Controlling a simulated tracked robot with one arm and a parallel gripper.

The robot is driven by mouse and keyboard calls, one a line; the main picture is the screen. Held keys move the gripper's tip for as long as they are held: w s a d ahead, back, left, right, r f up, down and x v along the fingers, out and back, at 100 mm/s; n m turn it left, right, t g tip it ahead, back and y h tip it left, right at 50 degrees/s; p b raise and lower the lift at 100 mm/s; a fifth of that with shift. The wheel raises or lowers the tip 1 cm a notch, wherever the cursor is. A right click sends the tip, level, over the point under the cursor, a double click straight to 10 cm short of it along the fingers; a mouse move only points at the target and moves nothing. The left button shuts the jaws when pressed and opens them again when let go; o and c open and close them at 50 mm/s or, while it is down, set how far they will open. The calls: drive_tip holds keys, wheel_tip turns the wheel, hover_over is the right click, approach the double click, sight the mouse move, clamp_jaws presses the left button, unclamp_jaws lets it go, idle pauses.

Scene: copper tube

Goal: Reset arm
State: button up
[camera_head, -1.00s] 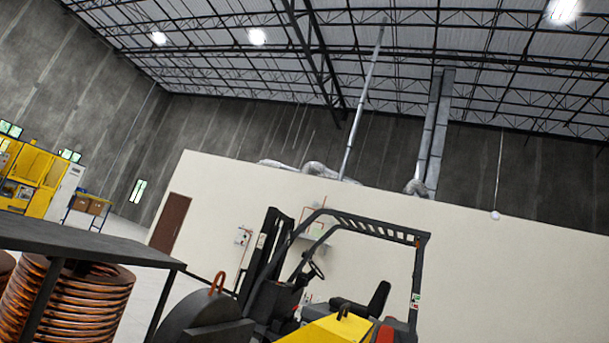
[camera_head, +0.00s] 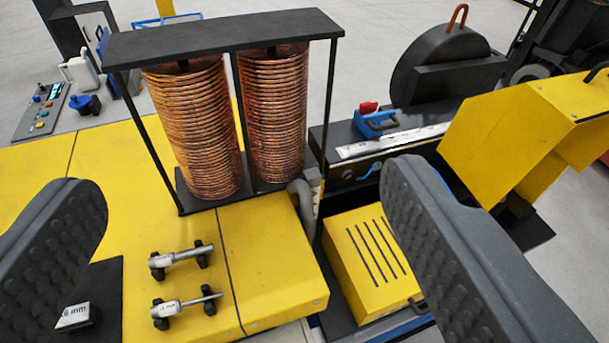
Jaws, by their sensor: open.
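My gripper (camera_head: 245,240) shows as two dark grey, dimpled fingers, one at the left edge and one at the lower right. They are wide apart with nothing between them. Beyond them is a yellow bench (camera_head: 270,265). Two copper tube coils stand upright in a black frame on it, a left coil (camera_head: 192,125) and a right coil (camera_head: 275,115). Two small silver tools, an upper one (camera_head: 180,255) and a lower one (camera_head: 187,303), rest on black supports on the bench top. The rest of my arm is out of view.
A black frame (camera_head: 220,35) holds the coils. At right are a yellow machine (camera_head: 520,120), a slotted yellow box (camera_head: 370,260) and a blue tool (camera_head: 375,122). A control panel (camera_head: 42,110) is at left. The bench top left of the coils is bare.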

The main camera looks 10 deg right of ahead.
wheel_tip(320, 180, down, 16)
drive_tip(key=b, duration=1.5)
drive_tip(key=shift+b, duration=0.3)
